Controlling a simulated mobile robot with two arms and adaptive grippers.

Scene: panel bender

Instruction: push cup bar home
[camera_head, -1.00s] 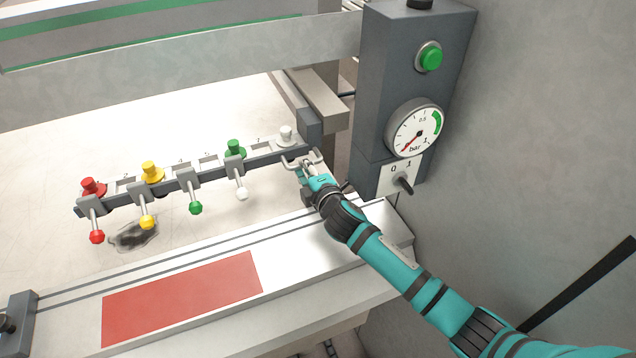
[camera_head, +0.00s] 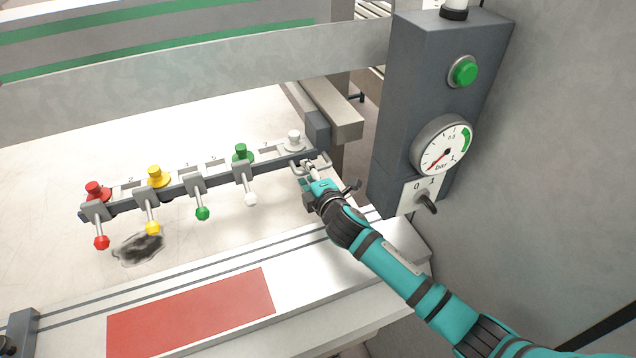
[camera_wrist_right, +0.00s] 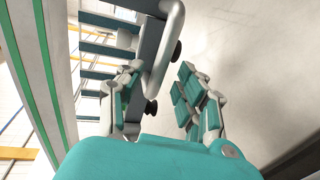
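The cup bar (camera_head: 172,190) is a dark bar over the pale table, with red, yellow, green and white cups on top and matching ball-ended levers at its front. A grey U-shaped handle (camera_head: 322,164) is at its right end; it shows large in the wrist view (camera_wrist_right: 170,50). My right gripper (camera_head: 309,175) is at this handle. In the wrist view its fingers (camera_wrist_right: 158,98) are spread apart, with part of the handle between them, close to the left finger. Whether they touch is unclear. My left gripper is out of view.
A grey pillar right of the bar carries a green button (camera_head: 464,71), a gauge (camera_head: 443,147) and a 0/1 switch (camera_head: 426,202). A red sheet (camera_head: 192,312) lies on the front ledge. A dark smudge (camera_head: 138,248) marks the table. A crossbeam (camera_head: 200,72) spans behind.

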